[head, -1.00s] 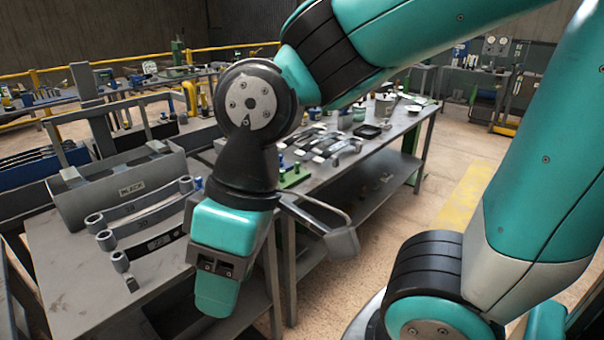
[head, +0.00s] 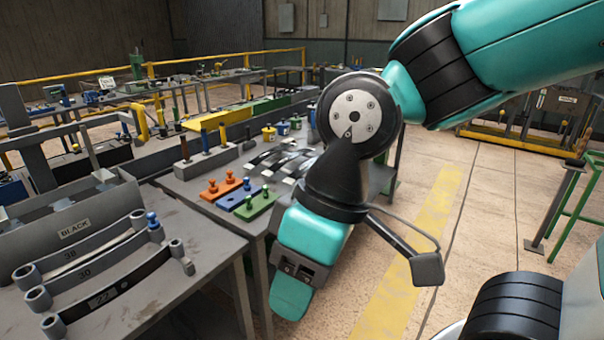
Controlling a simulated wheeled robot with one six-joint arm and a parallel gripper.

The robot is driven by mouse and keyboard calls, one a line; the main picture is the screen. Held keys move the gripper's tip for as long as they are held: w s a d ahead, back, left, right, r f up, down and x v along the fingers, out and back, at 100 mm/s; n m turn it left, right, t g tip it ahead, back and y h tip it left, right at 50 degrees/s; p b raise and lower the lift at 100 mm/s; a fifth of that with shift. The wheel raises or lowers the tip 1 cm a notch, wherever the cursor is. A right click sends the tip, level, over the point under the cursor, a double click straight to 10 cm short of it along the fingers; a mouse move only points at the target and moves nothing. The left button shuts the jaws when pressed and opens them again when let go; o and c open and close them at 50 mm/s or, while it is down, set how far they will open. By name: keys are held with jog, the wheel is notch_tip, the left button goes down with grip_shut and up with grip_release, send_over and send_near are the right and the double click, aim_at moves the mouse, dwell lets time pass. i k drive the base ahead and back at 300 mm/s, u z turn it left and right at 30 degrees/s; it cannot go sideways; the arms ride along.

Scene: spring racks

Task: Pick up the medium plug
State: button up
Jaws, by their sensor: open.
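On the middle table stand three small blocks with upright plugs: an orange block (head: 224,190), a blue block (head: 232,200) and a green block (head: 257,208). Each seems to carry plugs in its own colour. Another blue plug (head: 153,221) stands at the right end of a leaf spring on the near left rack. I cannot tell by size which plug is the medium one. My gripper (head: 290,292) hangs low, to the right of and below the green block in the picture, apart from all the plugs. It is open, seen from behind, and its fingertips are mostly hidden.
A rack labelled BLACK (head: 75,228) holds several leaf springs on the near left table (head: 180,270). More dark springs (head: 285,158) lie behind the plug blocks. Yellow and blue pots (head: 269,133) stand further back. Open floor with a yellow stripe (head: 400,255) lies to the right.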

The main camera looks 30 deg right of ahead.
aim_at(247, 186)
jog(key=z, duration=0.75)
jog(key=i, duration=1.4)
jog(key=u, duration=0.6)
jog(key=i, duration=0.5)
jog(key=u, duration=0.55)
